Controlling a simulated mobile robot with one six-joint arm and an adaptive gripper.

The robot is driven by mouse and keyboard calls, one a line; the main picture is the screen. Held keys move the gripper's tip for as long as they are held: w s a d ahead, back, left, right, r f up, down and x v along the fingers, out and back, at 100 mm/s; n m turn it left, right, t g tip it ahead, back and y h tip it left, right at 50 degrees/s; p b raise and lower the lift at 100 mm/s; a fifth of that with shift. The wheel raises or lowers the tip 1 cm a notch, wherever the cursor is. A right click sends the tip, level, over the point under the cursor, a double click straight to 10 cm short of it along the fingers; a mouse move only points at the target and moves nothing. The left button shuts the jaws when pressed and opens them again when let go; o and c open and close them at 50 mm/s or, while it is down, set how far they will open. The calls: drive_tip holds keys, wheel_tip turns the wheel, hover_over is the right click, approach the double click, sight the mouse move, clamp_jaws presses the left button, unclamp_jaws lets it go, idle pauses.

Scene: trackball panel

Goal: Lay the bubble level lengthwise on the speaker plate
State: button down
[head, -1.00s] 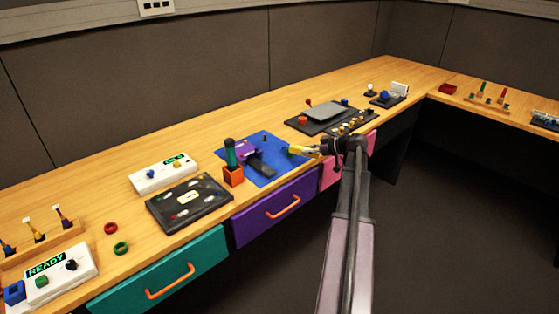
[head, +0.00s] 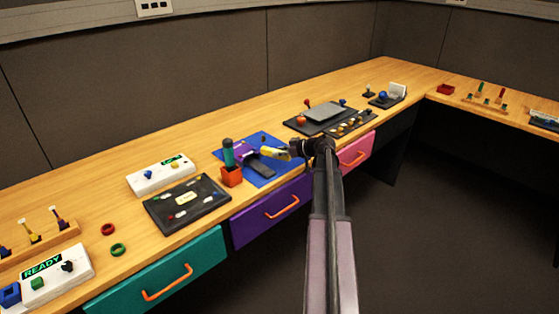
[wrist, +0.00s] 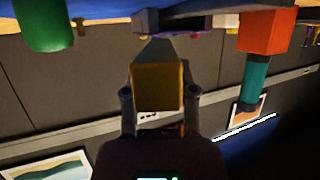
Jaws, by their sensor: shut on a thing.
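My gripper (head: 298,148) is shut on a yellow bar, which appears to be the bubble level (head: 275,153). It holds the bar over the right part of the blue mat, pointing left. In the wrist view the bar (wrist: 157,88) sits between both fingers, seen end-on; its vial is not visible. A flat grey plate (head: 323,112) lies on a dark panel behind and right of my gripper; it may be the speaker plate, but I cannot tell for sure.
An orange holder (head: 232,176) with a green-handled tool stands left of the bar. A purple device and a dark bar (head: 259,166) lie on the blue mat (head: 287,171). A trackball panel (head: 386,100) stands farther right. Bare wood shows behind the mat.

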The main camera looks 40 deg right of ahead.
sight(280, 159)
drive_tip(key=shift+f, duration=0.1)
drive_tip(key=shift+f+b, duration=1.7)
drive_tip(key=shift+b, duration=0.05)
drive_tip(key=shift+f, duration=0.15)
drive_tip(key=shift+c, duration=2)
unclamp_jaws()
drive_tip(key=shift+r, duration=0.25)
drive_tip(key=shift+s+d+r, duration=0.1)
drive_tip(key=shift+s, duration=0.1)
drive_tip(key=p+v, duration=0.4)
drive_tip(key=v, duration=0.7)
drive_tip(key=shift+s+p, duration=0.2)
drive_tip(key=shift+p, duration=0.1)
drive_tip(key=shift+d+r, duration=0.1)
drive_tip(key=shift+r, duration=0.05)
